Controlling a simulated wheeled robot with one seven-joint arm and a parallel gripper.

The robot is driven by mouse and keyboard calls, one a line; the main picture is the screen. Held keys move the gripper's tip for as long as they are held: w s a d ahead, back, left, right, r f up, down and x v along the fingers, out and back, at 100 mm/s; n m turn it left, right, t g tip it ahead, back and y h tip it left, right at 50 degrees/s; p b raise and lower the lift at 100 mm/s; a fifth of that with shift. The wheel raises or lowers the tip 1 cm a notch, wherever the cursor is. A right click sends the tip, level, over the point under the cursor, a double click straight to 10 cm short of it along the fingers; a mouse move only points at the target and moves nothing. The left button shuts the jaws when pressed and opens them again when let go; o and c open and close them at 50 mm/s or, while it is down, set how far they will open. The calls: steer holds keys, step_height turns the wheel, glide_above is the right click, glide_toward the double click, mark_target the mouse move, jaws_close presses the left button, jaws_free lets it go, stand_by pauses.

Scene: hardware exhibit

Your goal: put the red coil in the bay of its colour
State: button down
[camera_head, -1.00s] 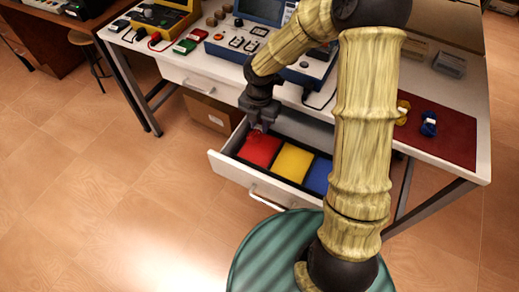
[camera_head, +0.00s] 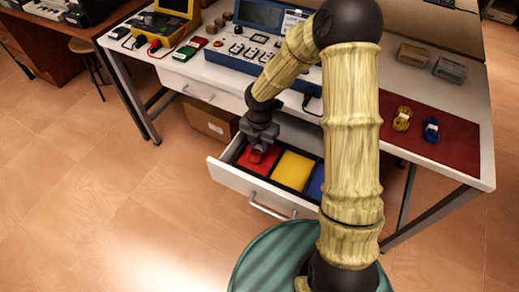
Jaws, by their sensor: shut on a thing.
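An open drawer (camera_head: 226,174) under the workbench has a red bay (camera_head: 247,166), a yellow bay (camera_head: 293,171) and a blue bay (camera_head: 316,184), from left to right. My gripper (camera_head: 257,153) points down into the drawer over the red bay. It is shut on the red coil (camera_head: 256,157), of which only a little shows below the fingers against the red floor. I cannot tell whether the coil touches the bay floor. My arm hides part of the blue bay.
A yellow coil (camera_head: 402,119) and a blue coil (camera_head: 431,130) lie on a dark red mat (camera_head: 456,145) at the bench's right. A blue instrument case (camera_head: 240,48) stands behind the drawer. A cardboard box (camera_head: 207,122) is under the bench, left of the drawer.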

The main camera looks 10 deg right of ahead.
mark_target(260, 146)
steer(key=shift+f+b, duration=0.35)
steer(key=shift+f, duration=1.25)
steer(key=shift+f, duration=0.15)
steer(key=c, duration=1.2)
jaws_free()
step_height(260, 146, up, 12)
steer(key=p, duration=0.3)
